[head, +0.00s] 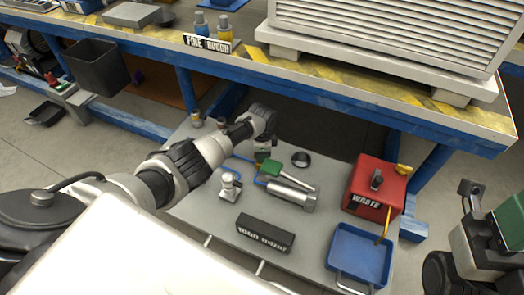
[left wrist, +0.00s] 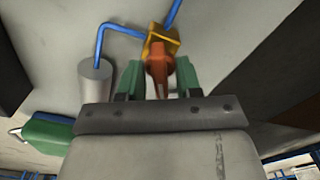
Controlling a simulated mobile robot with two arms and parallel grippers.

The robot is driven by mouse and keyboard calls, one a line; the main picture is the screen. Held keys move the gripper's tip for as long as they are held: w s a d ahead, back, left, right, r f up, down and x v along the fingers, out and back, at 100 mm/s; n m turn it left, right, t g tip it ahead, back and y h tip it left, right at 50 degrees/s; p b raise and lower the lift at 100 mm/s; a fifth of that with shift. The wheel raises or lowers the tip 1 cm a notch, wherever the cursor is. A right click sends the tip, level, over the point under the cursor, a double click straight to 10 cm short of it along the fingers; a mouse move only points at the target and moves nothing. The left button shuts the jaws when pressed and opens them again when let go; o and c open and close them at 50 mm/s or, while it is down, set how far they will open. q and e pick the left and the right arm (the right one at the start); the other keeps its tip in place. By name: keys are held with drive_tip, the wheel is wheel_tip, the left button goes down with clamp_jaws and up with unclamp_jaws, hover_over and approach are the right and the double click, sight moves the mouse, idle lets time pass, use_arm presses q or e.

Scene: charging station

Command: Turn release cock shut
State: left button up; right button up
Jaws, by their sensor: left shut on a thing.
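The release cock shows in the left wrist view as a small yellow-orange valve body (left wrist: 160,42) with an orange-red lever (left wrist: 157,70). Blue tubes meet it. My left gripper (left wrist: 158,80) has its green fingers on both sides of the lever and is shut on it. In the head view my left gripper (head: 263,154) reaches down over the back of the grey panel (head: 205,205), and the arm and fingers mostly hide the cock there.
A green-handled metal cylinder (head: 292,192), a small silver fitting (head: 229,187) and a black "1000 mbar" block (head: 265,234) are nearby. A red WASTE box (head: 375,187) and blue tray (head: 358,254) stand to the right. The blue-edged bench (head: 330,98) overhangs the back.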

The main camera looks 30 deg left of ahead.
use_arm(q)
drive_tip(key=m, duration=0.5)
drive_tip(key=shift+d, duration=0.1)
drive_tip(key=shift+m, duration=0.3)
idle(0.4)
drive_tip(key=o, duration=0.6)
drive_tip(key=shift+c, duration=0.2)
